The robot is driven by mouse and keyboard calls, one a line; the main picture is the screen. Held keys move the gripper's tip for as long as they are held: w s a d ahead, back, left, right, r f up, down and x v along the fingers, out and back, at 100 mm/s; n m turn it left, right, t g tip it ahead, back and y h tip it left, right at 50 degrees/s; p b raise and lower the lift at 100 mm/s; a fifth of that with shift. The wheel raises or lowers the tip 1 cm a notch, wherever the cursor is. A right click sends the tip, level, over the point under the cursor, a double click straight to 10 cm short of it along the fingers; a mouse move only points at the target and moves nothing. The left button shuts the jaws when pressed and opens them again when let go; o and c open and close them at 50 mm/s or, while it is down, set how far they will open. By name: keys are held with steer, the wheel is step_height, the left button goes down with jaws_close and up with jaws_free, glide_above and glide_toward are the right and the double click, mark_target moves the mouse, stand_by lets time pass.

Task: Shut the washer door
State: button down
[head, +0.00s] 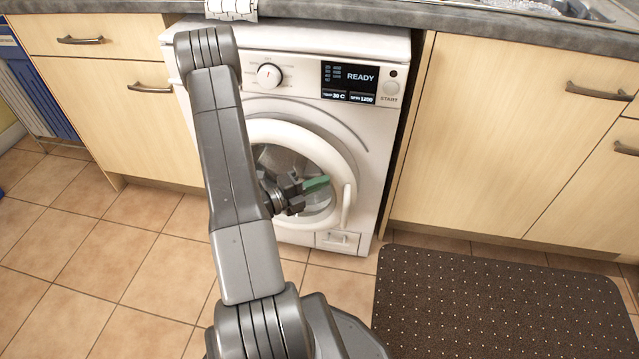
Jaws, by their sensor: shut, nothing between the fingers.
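The washer (310,52) is white and stands under the counter, with its display reading READY. Its round door (322,141) has a white ring, a dark glass middle and a white handle (347,206) on the right side. The door lies at or close to the washer front; I cannot tell whether it is fully shut or slightly ajar. My gripper (318,185) is shut and empty, in front of the door glass and left of the handle. A green part shows at its fingers. My arm hides the left part of the door and its hinge side.
Wooden cabinets (500,140) flank the washer, with a grey counter (420,15) above. A dark dotted mat (500,310) lies on the tiled floor at the right. The floor (90,250) at the left is clear. A blue item (45,95) stands at the far left.

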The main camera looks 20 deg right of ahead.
mark_target(320, 172)
steer(key=shift+w+d, duration=0.15)
steer(key=shift+w, duration=0.1)
steer(key=shift+w+d+r, duration=0.1)
steer(key=shift+w+d, duration=0.1)
steer(key=shift+w+d+p, duration=0.95)
steer(key=shift+w+d, duration=0.2)
steer(key=shift+w, duration=0.2)
steer(key=shift+r, duration=0.1)
steer(key=shift+a, duration=0.1)
